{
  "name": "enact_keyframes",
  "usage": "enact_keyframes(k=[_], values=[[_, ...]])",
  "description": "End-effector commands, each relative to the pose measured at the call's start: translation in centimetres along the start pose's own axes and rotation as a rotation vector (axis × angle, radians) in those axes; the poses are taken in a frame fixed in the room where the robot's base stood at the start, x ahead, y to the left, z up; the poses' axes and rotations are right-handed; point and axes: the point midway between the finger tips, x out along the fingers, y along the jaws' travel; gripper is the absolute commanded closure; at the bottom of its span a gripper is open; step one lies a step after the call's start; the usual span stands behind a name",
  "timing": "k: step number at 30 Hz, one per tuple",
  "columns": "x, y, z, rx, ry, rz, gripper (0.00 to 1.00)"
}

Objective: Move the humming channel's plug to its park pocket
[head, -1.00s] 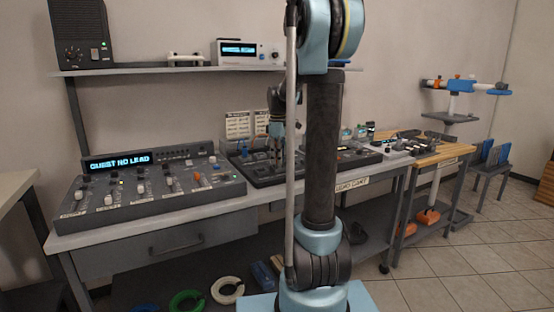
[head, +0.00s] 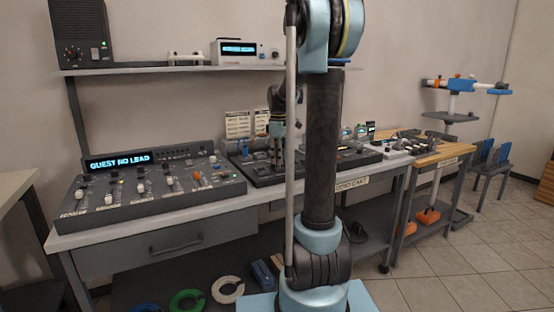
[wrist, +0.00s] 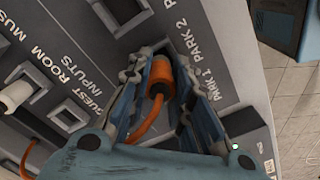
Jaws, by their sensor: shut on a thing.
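My gripper (wrist: 165,70) is shut on an orange plug (wrist: 158,76). An orange cable (wrist: 148,122) runs from the plug back between the fingers. The plug is over the dark patch panel by the PARK 1 label (wrist: 208,84); I cannot tell whether it sits in a pocket or just above one. Square sockets show beside the GUEST and INPUTS labels (wrist: 78,106). In the head view my gripper (head: 276,150) is low over the panel (head: 262,175), partly hidden by my arm. The mixer display (head: 119,162) reads GUEST NO LEAD.
A white plug (wrist: 16,95) stands at the left of the wrist view, near another orange cable (wrist: 28,158). The mixing console (head: 150,192) is left of the panel. A shelf (head: 180,70) with a lit-display unit (head: 246,52) is above. A wooden-topped cart (head: 435,155) is at right.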

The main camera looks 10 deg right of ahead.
Motion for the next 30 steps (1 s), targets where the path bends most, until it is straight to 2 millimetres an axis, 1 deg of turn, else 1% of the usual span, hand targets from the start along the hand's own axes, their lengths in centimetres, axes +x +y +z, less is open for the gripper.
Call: enact_keyframes(k=[24,25,26,30], values=[[1.1,0.0,0.0,0.0,0.0,0.0,1.0],[1.1,0.0,0.0,0.001,0.0,0.0,0.76],[1.1,0.0,0.0,0.001,0.0,0.0,0.72],[1.1,0.0,0.0,0.001,0.0,0.0,0.72]])
